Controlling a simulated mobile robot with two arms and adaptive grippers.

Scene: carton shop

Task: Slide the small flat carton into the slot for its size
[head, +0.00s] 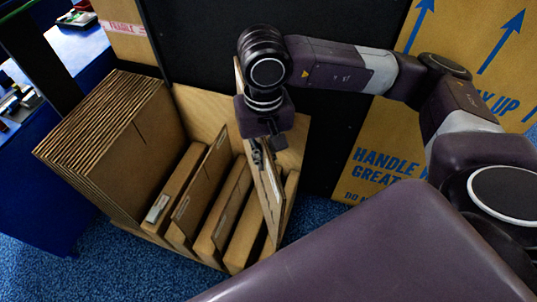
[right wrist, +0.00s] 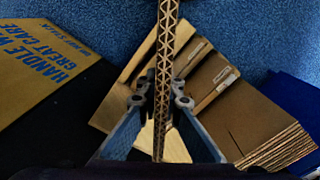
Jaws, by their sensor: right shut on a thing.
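My right gripper (head: 257,152) points down over the right part of a wooden rack (head: 205,112). It is shut on a thin flat brown carton (head: 269,190), which stands on edge, slightly tilted. In the right wrist view the gripper (right wrist: 162,100) has a finger on each side of the carton, whose corrugated edge (right wrist: 167,38) faces the camera. The carton's lower part is among the rack's rightmost dividers in the head view. I cannot tell how deep it is or whether it touches them. My left gripper is not in view.
Large flat cartons (head: 110,135) fill the rack's left side. Labelled dividers (head: 202,180) stand beside them with narrow gaps between. A black panel (head: 200,45) is behind the rack, and a large printed carton (head: 385,150) stands to the right. A blue-draped table (head: 45,180) is at left.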

